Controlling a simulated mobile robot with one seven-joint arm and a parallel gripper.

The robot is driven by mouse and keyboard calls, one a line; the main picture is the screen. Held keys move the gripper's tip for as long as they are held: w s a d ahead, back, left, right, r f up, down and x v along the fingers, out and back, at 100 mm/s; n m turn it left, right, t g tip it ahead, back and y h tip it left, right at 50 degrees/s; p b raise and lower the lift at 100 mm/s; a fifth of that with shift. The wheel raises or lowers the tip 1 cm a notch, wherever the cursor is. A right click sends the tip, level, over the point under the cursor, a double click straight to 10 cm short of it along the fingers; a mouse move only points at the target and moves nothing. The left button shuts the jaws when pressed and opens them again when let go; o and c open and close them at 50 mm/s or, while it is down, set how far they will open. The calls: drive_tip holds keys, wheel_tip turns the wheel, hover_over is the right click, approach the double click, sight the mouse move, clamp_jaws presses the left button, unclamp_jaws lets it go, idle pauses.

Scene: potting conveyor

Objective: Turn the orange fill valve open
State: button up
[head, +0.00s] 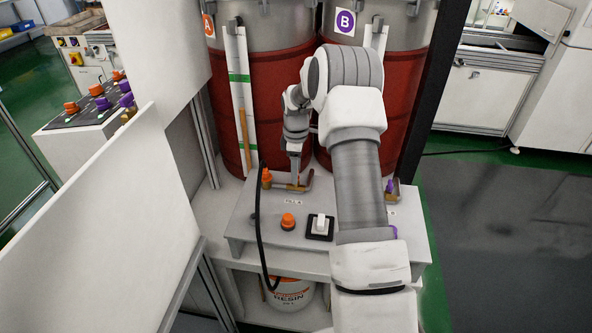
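The orange fill valve (266,177) sits at the back of the grey bench, below the tank marked A. Its orange grip is at the left end of a brass-coloured body that runs right, behind a small label reading what looks like FILL A. My gripper (295,178) points down at the brass part, just right of the orange grip. The fingertips are small and overlap the valve in this view, so I cannot tell whether they touch it or are open or shut. My arm reaches in from the lower right.
Red tanks (232,110) marked A and B stand behind the bench. An orange button (288,221) and white switch (320,225) sit in front. A black hose (258,225) hangs left; a resin bucket (291,293) stands below.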

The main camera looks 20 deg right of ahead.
clamp_jaws()
drive_tip(key=shift+m, duration=0.3)
drive_tip(key=m, duration=1.2)
drive_tip(key=shift+m, duration=2.6)
